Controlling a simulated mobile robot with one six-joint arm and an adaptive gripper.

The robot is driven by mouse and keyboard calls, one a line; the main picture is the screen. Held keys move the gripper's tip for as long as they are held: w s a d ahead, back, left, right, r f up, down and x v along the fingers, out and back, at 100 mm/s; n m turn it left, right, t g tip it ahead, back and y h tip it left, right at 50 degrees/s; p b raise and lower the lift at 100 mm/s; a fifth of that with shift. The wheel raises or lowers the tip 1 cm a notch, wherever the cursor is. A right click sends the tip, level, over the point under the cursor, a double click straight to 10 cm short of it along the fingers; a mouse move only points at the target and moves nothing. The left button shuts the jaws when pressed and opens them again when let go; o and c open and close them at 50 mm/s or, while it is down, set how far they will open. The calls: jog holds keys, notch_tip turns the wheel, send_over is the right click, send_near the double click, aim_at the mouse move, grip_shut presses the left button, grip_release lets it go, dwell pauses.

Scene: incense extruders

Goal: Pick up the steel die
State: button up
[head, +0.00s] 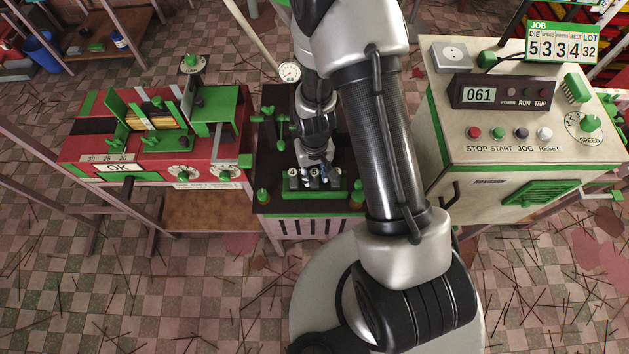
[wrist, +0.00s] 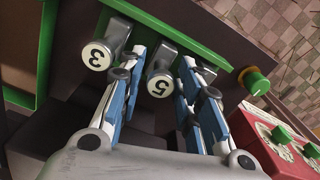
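Grey metal dies with round white number faces stand in a green-edged rack (head: 312,194) on the dark middle bench. In the wrist view, the die marked 5 (wrist: 160,84) lies between the blue fingers of my gripper (wrist: 165,68), with visible gaps on both sides. The die marked 3 (wrist: 98,56) is just left of the left finger. My gripper also shows in the head view (head: 317,165), pointing down over the rack. It is open and holds nothing. Contact between the fingers and the rack is hard to tell.
A red machine (head: 150,172) with green parts stands left; a cream control cabinet (head: 500,135) stands right. A green knob (wrist: 255,81) sits near the rack's end. The job board (head: 562,45) shows 5 under DIE.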

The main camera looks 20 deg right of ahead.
jog(key=shift+c, duration=0.3)
grip_shut()
dwell(0.5)
